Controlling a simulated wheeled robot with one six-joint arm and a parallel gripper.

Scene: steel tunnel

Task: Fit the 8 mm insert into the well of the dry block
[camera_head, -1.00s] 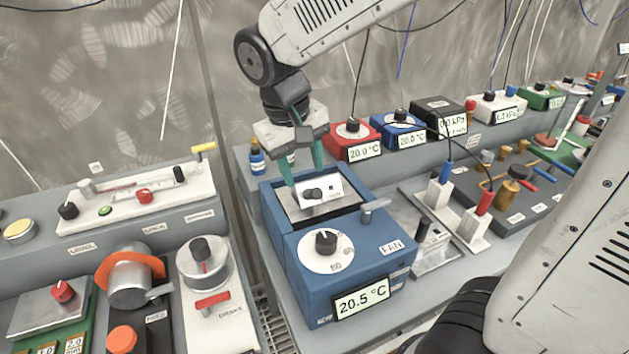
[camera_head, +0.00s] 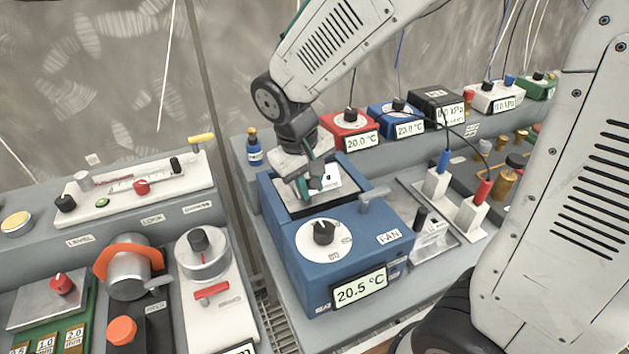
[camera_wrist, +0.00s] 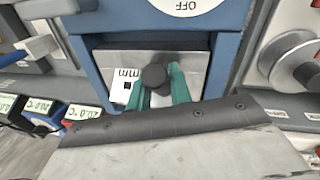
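The blue dry block (camera_head: 310,285) reads 20.5 °C and has a dark-edged rectangular well in its top. A pale metal insert with a dark round knob lies in the well; it shows best in the wrist view (camera_wrist: 112,72). Its label reads "mm" there, with the number hidden. My gripper (camera_wrist: 157,82) is down at this insert, its teal fingers close against both sides of the knob. It hides much of the insert in the head view. Another grey plate with a black knob (camera_head: 433,228) lies right of the block; I cannot read its label.
A lever (camera_head: 372,197) sticks up at the well's right edge. White posts with blue and red plugs (camera_head: 472,215) stand further right. Red (camera_head: 350,128) and blue (camera_head: 395,118) display boxes stand behind, with a small blue bottle (camera_head: 254,150) at back left.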

